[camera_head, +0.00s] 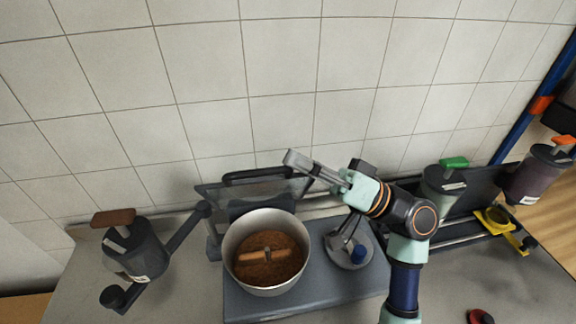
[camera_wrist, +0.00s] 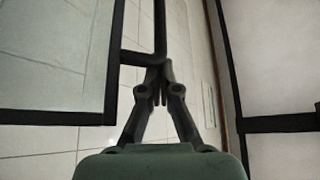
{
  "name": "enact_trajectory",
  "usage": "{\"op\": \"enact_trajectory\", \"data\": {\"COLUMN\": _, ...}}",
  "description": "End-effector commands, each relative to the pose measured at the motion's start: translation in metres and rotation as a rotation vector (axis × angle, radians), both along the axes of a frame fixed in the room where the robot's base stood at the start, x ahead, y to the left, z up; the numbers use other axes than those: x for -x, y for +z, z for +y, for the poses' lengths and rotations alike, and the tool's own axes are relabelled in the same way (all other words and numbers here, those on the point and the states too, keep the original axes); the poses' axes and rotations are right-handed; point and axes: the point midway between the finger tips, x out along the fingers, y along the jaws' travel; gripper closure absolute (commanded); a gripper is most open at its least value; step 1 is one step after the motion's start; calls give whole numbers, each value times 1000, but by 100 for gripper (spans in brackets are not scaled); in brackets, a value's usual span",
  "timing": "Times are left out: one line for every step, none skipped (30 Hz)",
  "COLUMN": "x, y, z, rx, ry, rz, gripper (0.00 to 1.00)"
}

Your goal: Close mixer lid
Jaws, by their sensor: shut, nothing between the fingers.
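The mixer lid (camera_head: 291,190), a see-through panel in a dark frame with a dark handle (camera_head: 258,174), stands raised and tilted behind the mixer bowl (camera_head: 233,243). The bowl is open at the top, and brown contents with a lighter bar across them show inside. My gripper (camera_head: 291,158) is shut and empty, with its tips by the upper right of the lid. In the wrist view my gripper (camera_wrist: 161,90) points along a dark bar, and the framed clear panel (camera_wrist: 52,108) fills the left. I cannot tell whether the fingers touch the lid.
A grey plate with whisk-like metal parts (camera_head: 350,247) sits right of the bowl. A brown-topped dark jar (camera_head: 137,255) stands left, a green-topped jar (camera_head: 445,183) right, and an orange-topped jar (camera_head: 535,175) far right. A tiled wall (camera_head: 210,80) rises close behind.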

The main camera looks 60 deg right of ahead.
Motion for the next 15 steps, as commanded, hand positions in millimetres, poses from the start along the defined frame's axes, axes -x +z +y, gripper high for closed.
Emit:
{"op": "enact_trajectory", "data": {"x": 2, "y": -5, "z": 1, "rx": 8, "ry": -2, "rz": -8, "gripper": 100}}
{"op": "enact_trajectory", "data": {"x": 3, "y": -5, "z": 2, "rx": 12, "ry": -2, "rz": -12, "gripper": 100}}
{"op": "enact_trajectory", "data": {"x": 4, "y": -5, "z": 3, "rx": 17, "ry": -2, "rz": -16, "gripper": 100}}
{"op": "enact_trajectory", "data": {"x": 5, "y": -5, "z": 3, "rx": 19, "ry": -3, "rz": -19, "gripper": 100}}
{"op": "enact_trajectory", "data": {"x": 6, "y": -5, "z": 4, "rx": 21, "ry": -3, "rz": -21, "gripper": 100}}
{"op": "enact_trajectory", "data": {"x": 6, "y": -4, "z": 4, "rx": 24, "ry": -3, "rz": -23, "gripper": 100}}
{"op": "enact_trajectory", "data": {"x": 6, "y": -4, "z": 4, "rx": 24, "ry": -3, "rz": -24, "gripper": 100}}
{"op": "enact_trajectory", "data": {"x": 6, "y": -4, "z": 4, "rx": 25, "ry": -3, "rz": -25, "gripper": 100}}
{"op": "enact_trajectory", "data": {"x": 6, "y": -4, "z": 4, "rx": 25, "ry": -3, "rz": -25, "gripper": 100}}
{"op": "enact_trajectory", "data": {"x": 6, "y": -4, "z": 4, "rx": 25, "ry": -3, "rz": -25, "gripper": 100}}
{"op": "enact_trajectory", "data": {"x": 6, "y": -3, "z": 4, "rx": 25, "ry": -3, "rz": -25, "gripper": 100}}
{"op": "enact_trajectory", "data": {"x": 6, "y": -3, "z": 4, "rx": 25, "ry": -3, "rz": -25, "gripper": 100}}
{"op": "enact_trajectory", "data": {"x": 6, "y": -3, "z": 4, "rx": 25, "ry": -3, "rz": -25, "gripper": 100}}
{"op": "enact_trajectory", "data": {"x": 6, "y": -3, "z": 4, "rx": 25, "ry": -3, "rz": -25, "gripper": 100}}
{"op": "enact_trajectory", "data": {"x": 6, "y": -3, "z": 4, "rx": 24, "ry": -3, "rz": -24, "gripper": 100}}
